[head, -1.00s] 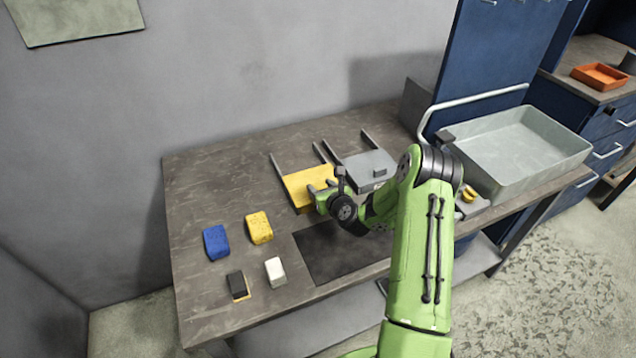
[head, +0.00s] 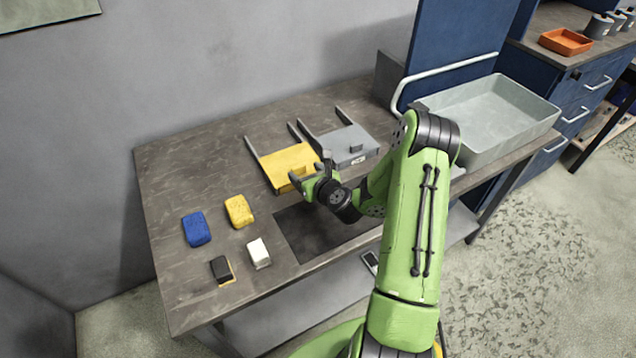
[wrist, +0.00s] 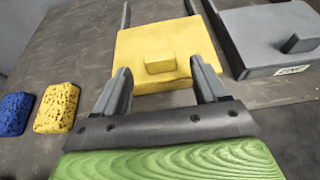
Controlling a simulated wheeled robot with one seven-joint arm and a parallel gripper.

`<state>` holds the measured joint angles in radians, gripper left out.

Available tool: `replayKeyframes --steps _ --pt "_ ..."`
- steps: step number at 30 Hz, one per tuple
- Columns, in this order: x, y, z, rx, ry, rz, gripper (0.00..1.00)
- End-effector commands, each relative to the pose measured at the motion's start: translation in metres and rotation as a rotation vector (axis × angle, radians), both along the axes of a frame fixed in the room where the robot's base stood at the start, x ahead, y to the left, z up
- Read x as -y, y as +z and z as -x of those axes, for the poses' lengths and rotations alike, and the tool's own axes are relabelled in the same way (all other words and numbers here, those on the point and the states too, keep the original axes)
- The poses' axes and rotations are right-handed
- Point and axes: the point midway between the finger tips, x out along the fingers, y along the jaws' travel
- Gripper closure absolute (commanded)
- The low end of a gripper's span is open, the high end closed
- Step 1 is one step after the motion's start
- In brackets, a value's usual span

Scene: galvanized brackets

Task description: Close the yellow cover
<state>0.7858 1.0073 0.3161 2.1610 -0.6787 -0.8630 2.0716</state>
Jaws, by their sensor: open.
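The yellow cover (head: 285,164) lies on the workbench between two grey rails. In the wrist view the yellow cover (wrist: 160,50) is straight ahead, with a small yellow block handle (wrist: 160,62) on it. My gripper (head: 311,175) is at the cover's near edge, in front of the handle. In the wrist view my gripper's two fingers (wrist: 160,88) stand wide apart with nothing between them, one to each side of the handle. I cannot tell whether the fingers touch the cover.
A grey cover (head: 345,143) on similar rails sits just right of the yellow one. A blue sponge (head: 196,229), yellow sponge (head: 239,211), white block (head: 258,253) and dark block (head: 222,270) lie at the left. A grey tray (head: 490,120) stands at the right.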

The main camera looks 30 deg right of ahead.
Motion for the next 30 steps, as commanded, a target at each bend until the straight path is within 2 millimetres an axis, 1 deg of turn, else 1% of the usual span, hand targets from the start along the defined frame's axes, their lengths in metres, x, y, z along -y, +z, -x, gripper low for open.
replayKeyframes --steps 1,3,9,10,18,21,30 --pt "0.001 0.002 0.014 -0.003 -0.003 -0.003 0.28" --pt "0.001 0.009 0.031 -0.003 -0.006 -0.003 0.28" --pt "0.001 0.027 0.075 -0.002 -0.006 -0.003 0.28" --pt "0.001 0.028 0.079 -0.008 -0.005 -0.008 0.28" --pt "0.000 0.038 0.095 -0.010 -0.003 -0.009 0.28" --pt "-0.001 0.041 0.097 -0.002 -0.001 -0.004 0.28" --pt "-0.001 0.040 0.098 -0.001 0.001 0.001 0.28"
